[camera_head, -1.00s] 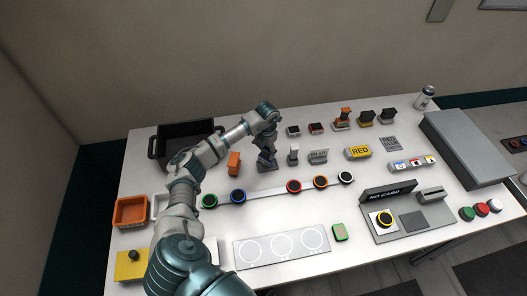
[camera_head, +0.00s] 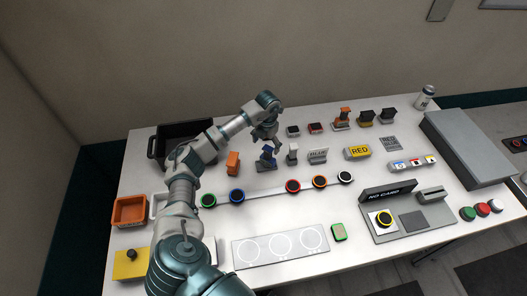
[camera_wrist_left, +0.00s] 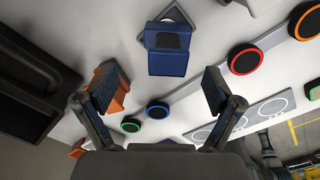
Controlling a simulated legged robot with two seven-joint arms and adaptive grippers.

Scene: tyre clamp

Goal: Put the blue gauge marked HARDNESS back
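My left gripper (camera_head: 268,139) is just above the gauge in the head view. In the left wrist view the fingers of my left gripper (camera_wrist_left: 160,86) are spread wide with nothing between them, and the gauge lies beyond them, apart. My right gripper is not in view.
An orange block (camera_head: 233,162) stands left of the gauge, near a black bin (camera_head: 158,146). A grey-white block (camera_head: 293,153) and a BLUE sign (camera_head: 318,156) stand to the right. A strip with several coloured ring buttons (camera_head: 265,192) lies in front.

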